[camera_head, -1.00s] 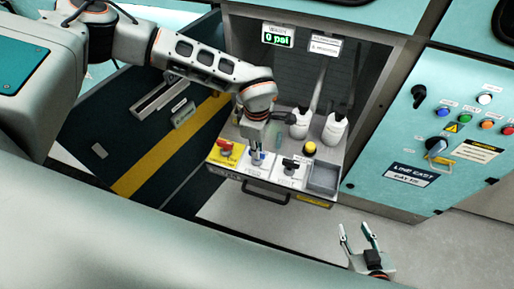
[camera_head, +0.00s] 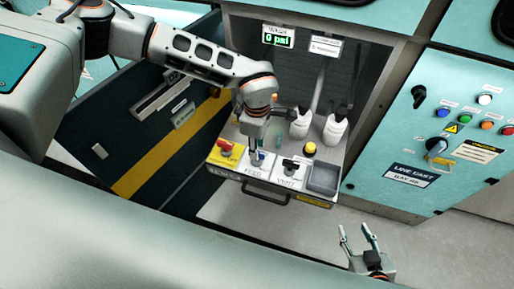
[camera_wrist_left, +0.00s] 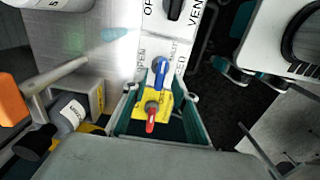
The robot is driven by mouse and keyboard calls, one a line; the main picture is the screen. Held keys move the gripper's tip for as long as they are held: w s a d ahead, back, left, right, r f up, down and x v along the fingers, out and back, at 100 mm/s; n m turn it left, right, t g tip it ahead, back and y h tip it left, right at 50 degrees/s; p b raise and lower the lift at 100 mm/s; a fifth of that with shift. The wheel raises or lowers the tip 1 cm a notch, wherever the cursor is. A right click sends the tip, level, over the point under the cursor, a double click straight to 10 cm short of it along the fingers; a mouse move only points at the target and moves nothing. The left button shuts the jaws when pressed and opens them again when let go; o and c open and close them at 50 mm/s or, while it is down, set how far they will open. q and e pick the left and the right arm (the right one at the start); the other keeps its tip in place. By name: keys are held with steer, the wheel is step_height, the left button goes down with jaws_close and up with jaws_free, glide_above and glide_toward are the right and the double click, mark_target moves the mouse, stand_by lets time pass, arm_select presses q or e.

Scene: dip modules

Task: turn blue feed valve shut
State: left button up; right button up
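The blue feed valve handle (camera_head: 258,158) is on a white plate in the middle of the valve panel. In the left wrist view the blue handle (camera_wrist_left: 161,67) points up the picture, with OPEN and CLOSED lettering partly visible beside it. My left gripper (camera_head: 255,152) is over this valve, pointing down. In the left wrist view its fingers (camera_wrist_left: 161,94) are spread apart, with the blue handle between or just past the tips; contact cannot be told. My right gripper (camera_head: 357,238) is open and empty at the lower right, away from the panel.
A red valve (camera_head: 226,148) on a yellow plate and a black vent valve (camera_head: 290,165) flank the blue one. White bottles (camera_head: 300,122) stand behind, near a yellow button (camera_head: 310,148) and grey tray (camera_head: 323,178). A display (camera_head: 278,38) reads 0 psi.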

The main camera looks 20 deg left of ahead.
arm_select(q)
step_height(320, 180, up, 11)
steer(key=shift+f, duration=0.2)
steer(key=shift+s, duration=0.15)
stand_by(0.5)
